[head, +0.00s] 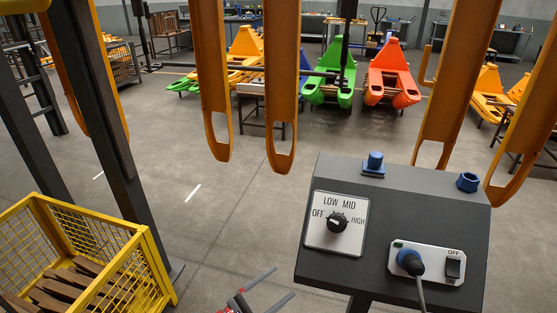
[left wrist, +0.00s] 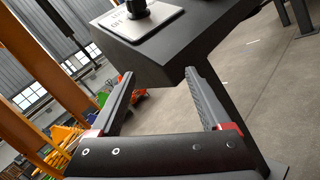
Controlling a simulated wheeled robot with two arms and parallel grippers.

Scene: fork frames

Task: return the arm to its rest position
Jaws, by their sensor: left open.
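My left gripper (head: 284,282) shows at the bottom middle of the head view, in front of and left of the dark control console (head: 325,180). Its two grey fingers are spread apart with nothing between them. In the left wrist view the open fingers (left wrist: 160,76) point towards the console (left wrist: 150,58), whose lower edge lies just beyond the fingertips. I cannot tell how wide the gap to the console is. My right gripper is in neither view.
The console carries a rotary knob (head: 337,223), a blue plug (head: 410,262) with a cable, and a rocker switch (head: 453,270). A yellow crate (head: 150,255) of wooden pieces stands at left. Orange forks (head: 281,90) hang ahead.

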